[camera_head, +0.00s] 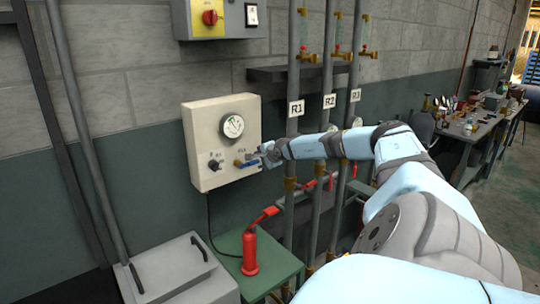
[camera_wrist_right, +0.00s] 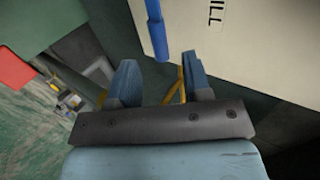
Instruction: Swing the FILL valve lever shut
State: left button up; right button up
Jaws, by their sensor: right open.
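The white panel box (camera_head: 197,123) on the wall carries a round gauge (camera_head: 233,126), a black knob (camera_head: 215,165) and the FILL valve's blue lever (camera_head: 249,163). In the right wrist view the blue lever (camera_wrist_right: 156,30) shows as a bar beyond my fingertips, beside the "FILL" lettering. My right gripper (camera_head: 262,152) is at the box's right edge, close to the lever. In the wrist view the right gripper's (camera_wrist_right: 160,76) two fingers are apart with no object held between them. Whether a finger touches the lever cannot be told. My left gripper is out of view.
Vertical pipes tagged R1 (camera_head: 295,108), R2 (camera_head: 328,101) and R3 (camera_head: 355,95) stand right of the box. A red cylinder (camera_head: 249,252) stands on a green table (camera_head: 283,259) below. A grey cabinet (camera_head: 178,270) is at lower left. A cluttered workbench (camera_head: 465,128) is far right.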

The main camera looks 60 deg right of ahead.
jog(key=b+v, duration=0.2)
jog(key=v, duration=0.5)
jog(key=shift+s+a+r+b, duration=0.15)
jog(key=shift+s+r+b, duration=0.05)
jog(key=shift+s+b, duration=0.1)
